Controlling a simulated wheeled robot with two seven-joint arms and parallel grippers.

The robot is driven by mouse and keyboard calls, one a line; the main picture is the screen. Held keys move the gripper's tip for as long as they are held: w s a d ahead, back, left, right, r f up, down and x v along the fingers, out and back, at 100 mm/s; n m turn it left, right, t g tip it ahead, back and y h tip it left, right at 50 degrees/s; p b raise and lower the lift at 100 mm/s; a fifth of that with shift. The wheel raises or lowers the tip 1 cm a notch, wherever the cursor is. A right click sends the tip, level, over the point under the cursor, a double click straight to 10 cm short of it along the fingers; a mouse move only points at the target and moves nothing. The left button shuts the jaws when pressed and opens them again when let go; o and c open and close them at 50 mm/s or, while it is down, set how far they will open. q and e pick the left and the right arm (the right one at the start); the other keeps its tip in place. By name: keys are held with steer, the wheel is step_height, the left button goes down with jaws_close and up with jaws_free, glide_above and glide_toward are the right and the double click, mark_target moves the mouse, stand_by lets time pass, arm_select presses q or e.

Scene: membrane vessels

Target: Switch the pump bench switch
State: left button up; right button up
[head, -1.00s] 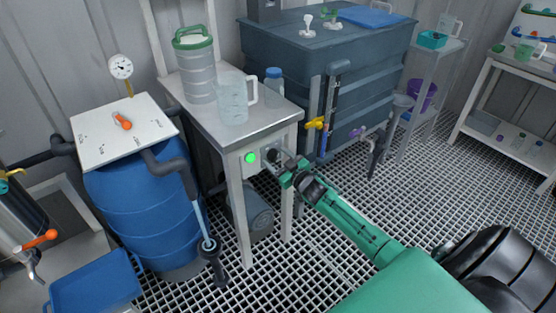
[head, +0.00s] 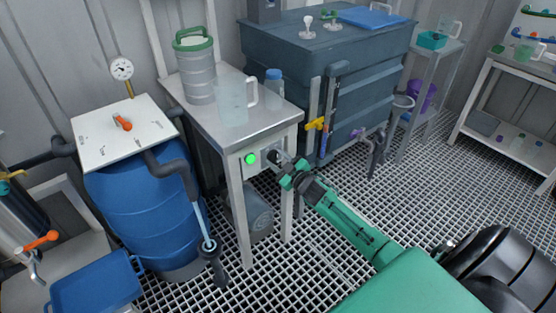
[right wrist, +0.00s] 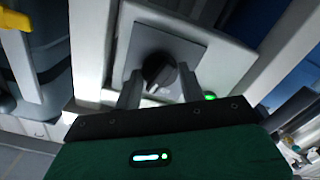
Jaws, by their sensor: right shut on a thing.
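The pump bench switch is a black rotary knob (right wrist: 158,70) on a square grey plate (right wrist: 183,50), set in a pale box under the front of the metal bench (head: 250,120). A round green light (head: 251,159) glows on the same box, left of the knob in the head view. My right gripper (head: 277,158) is at the knob. In the right wrist view, its two fingers (right wrist: 158,90) stand one on each side of the knob, shut on it. The gripper partly hides the knob in the head view. My left gripper is in neither view.
On the bench stand a green-lidded container (head: 195,65), a clear jug (head: 234,100) and a blue-capped bottle (head: 273,85). A blue barrel (head: 145,205) is at the left. A dark tank (head: 370,70) with yellow-handled valve (head: 315,124) stands behind. The grated floor at right is open.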

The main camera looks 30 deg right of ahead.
steer(key=n, duration=0.5)
steer(key=shift+f+n, duration=0.1)
steer(key=shift+n, duration=1.4)
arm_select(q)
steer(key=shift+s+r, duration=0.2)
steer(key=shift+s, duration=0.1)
arm_select(e)
steer(key=shift+n, duration=0.4)
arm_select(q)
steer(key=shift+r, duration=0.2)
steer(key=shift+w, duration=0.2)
arm_select(e)
steer(key=shift+n, duration=0.3)
steer(key=o, duration=1)
steer(key=shift+c, duration=0.2)
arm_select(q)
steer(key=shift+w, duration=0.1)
